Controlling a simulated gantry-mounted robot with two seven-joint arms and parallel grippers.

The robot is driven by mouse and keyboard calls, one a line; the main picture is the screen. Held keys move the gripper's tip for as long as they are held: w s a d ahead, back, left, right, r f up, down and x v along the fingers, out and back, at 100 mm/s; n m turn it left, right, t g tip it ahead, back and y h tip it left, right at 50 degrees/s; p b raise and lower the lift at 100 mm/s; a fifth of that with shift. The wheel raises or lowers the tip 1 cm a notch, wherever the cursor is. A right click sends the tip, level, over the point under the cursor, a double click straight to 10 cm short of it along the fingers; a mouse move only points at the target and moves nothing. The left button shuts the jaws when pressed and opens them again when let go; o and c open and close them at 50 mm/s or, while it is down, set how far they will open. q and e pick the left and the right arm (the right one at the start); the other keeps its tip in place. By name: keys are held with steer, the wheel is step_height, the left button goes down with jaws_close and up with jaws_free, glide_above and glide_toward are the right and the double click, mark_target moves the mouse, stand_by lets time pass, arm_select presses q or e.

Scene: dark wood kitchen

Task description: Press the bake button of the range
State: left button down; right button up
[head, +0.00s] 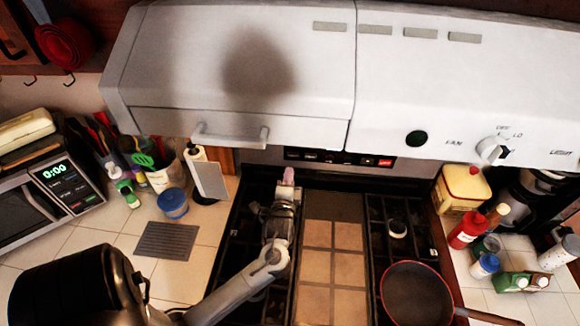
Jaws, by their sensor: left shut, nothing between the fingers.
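The range's black control panel (338,158) shows below the white hood, at the back of the cooktop. It carries a row of small dark buttons and a red one (385,162) at its right end. The labels are too small to read, so I cannot tell which is the bake button. My left gripper (288,176) is shut and empty, with its pinkish tips pointing at the panel's left end. I cannot tell whether the tips touch the panel. The gripper covers a little of the range near that end. My right gripper is out of view.
The hood (240,70) overhangs the panel closely, with a handle (230,137) on its front. The cooktop holds a tiled middle section (332,240) and a red-rimmed pan (415,292) at right. Utensils and a microwave (50,195) stand left; bottles (466,232) stand right.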

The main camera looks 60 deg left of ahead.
arm_select(q)
steer(key=shift+s+d, duration=0.45)
steer(key=shift+d, duration=0.1)
stand_by(0.4)
